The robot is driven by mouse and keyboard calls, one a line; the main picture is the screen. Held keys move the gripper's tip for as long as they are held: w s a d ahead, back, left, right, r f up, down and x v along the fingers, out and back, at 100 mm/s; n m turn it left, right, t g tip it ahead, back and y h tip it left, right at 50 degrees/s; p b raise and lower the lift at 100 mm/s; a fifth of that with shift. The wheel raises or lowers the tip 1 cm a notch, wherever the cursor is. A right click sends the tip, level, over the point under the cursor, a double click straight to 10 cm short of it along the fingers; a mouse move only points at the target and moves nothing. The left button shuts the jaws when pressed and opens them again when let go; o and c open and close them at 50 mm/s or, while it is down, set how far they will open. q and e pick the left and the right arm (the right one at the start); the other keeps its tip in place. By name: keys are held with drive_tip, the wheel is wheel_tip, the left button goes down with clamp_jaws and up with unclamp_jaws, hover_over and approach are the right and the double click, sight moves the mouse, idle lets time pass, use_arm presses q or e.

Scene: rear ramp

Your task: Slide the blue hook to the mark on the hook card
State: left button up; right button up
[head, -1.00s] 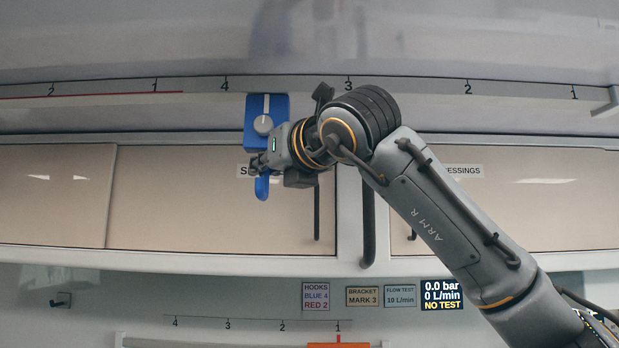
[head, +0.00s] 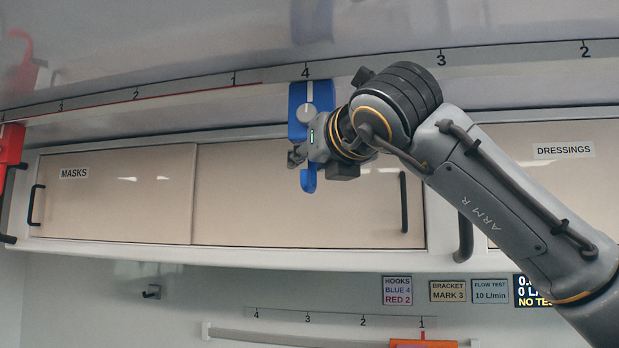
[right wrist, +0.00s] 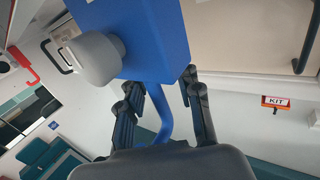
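The blue hook (head: 298,125) hangs from the ceiling rail (head: 375,70), with its grey knob (head: 307,117) facing me. Its body sits just under the rail's mark 4 (head: 306,69). My right gripper (head: 298,158) is at the hook's lower stem, below the knob. The hook card (head: 397,291) on the wall reads BLUE 4, RED 2. My left gripper is not in view.
A red hook (head: 10,145) hangs at the far left, on the rail's red-lined part. Closed cabinets (head: 320,195) run below the rail. A lower scale with an orange bracket (head: 423,344) is on the wall. The rail between the two hooks looks clear.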

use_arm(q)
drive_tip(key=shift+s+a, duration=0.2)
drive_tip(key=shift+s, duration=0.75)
use_arm(e)
drive_tip(key=v, duration=1.1)
drive_tip(key=shift+d, duration=0.15)
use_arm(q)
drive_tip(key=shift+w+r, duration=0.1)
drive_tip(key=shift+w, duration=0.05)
use_arm(e)
drive_tip(key=shift+w, duration=0.15)
